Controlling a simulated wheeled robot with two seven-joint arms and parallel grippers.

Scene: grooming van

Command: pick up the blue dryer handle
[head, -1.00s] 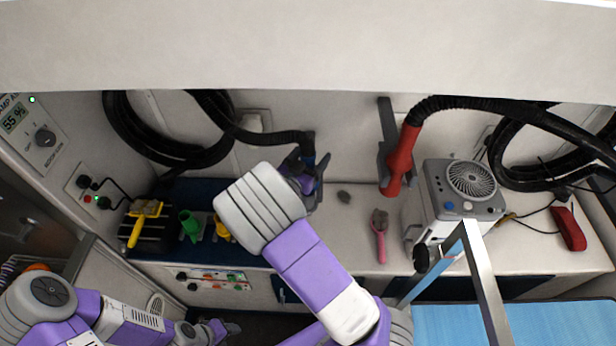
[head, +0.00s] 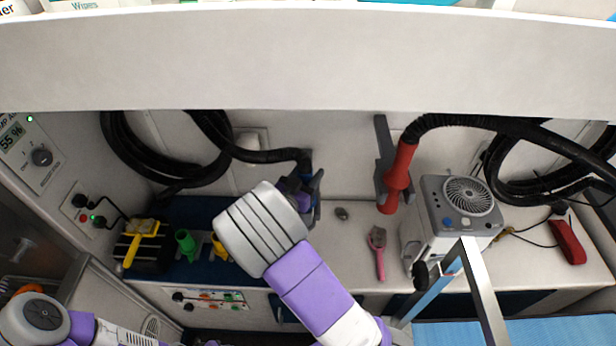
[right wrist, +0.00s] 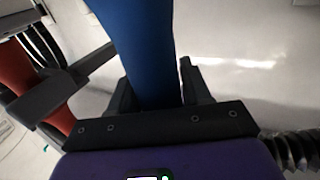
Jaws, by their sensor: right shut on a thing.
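The blue dryer handle (right wrist: 140,45) fills the middle of the right wrist view, running up between my fingers. In the head view it is mostly hidden by my right wrist, at the end of a black hose by the back wall. My right gripper (right wrist: 155,78) is shut on it, one finger on each side. In the head view my right gripper (head: 308,195) is a dark shape beyond my arm at the back of the counter. My left arm shows at the lower left of the head view; its gripper is out of frame.
A red dryer handle (head: 397,178) hangs in a grey holder to the right. A grey fan box (head: 455,215), pink brush (head: 378,252), small grey stone-like thing (head: 342,213) and red object (head: 567,241) are on the counter. A white overhead panel (head: 300,60) spans the top.

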